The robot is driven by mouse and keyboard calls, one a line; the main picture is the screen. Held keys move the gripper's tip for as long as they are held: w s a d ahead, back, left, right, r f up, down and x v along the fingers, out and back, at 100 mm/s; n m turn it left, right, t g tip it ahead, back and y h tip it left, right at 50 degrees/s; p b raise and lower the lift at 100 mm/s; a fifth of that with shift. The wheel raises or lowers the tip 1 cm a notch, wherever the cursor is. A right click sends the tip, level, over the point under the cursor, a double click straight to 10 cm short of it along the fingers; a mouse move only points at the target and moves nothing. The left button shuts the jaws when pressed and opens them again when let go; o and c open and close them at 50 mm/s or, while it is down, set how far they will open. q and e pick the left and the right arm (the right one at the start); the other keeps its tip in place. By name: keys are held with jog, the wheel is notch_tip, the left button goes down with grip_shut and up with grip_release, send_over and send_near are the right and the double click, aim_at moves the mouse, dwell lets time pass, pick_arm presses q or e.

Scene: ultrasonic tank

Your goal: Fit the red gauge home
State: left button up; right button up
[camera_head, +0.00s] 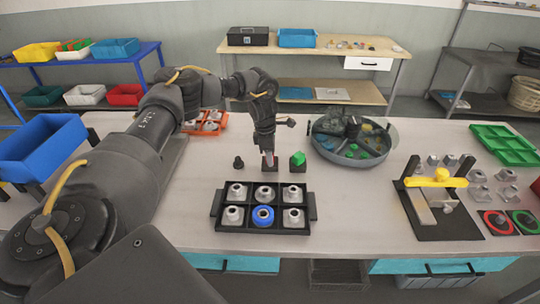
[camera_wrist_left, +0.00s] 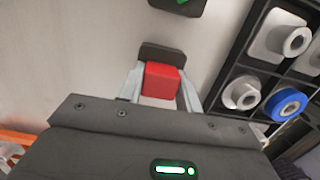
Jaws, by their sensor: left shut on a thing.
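My left gripper (camera_head: 268,158) is shut on the red gauge (camera_wrist_left: 161,80), a red block between its two fingers in the left wrist view. In the head view the fingers point down and mostly hide the gauge. A dark square base (camera_wrist_left: 163,55) lies just beyond the red gauge in the left wrist view; in the head view a dark base (camera_head: 271,167) shows by the fingertips. I cannot tell whether the gauge touches the base or hangs above it. My right gripper is not in view.
A green gauge (camera_head: 298,158) stands on a dark base right of the gripper. A small black piece (camera_head: 239,162) stands to the left. A black compartment tray (camera_head: 311,207) with several metal fittings lies in front. A round grey tank (camera_head: 393,136) stands behind right.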

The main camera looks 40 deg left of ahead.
pick_arm(q)
jog(key=shift+s+f, duration=0.2)
jog(key=shift+f, duration=0.05)
dwell(0.5)
jog(key=o, duration=0.9)
jog(key=shift+o, duration=0.8)
jog(key=shift+f, duration=0.15)
jog(key=shift+d, duration=0.1)
jog(key=r, duration=0.3)
jog(key=r+b, duration=0.1)
jog(key=r, duration=0.3)
jog(key=a+r, duration=0.1)
jog(key=r, duration=0.2)
jog(key=shift+s+a+r, duration=0.1)
jog(key=shift+r, duration=0.15)
jog(key=shift+a+r, duration=0.1)
jog(key=shift+r, duration=0.4)
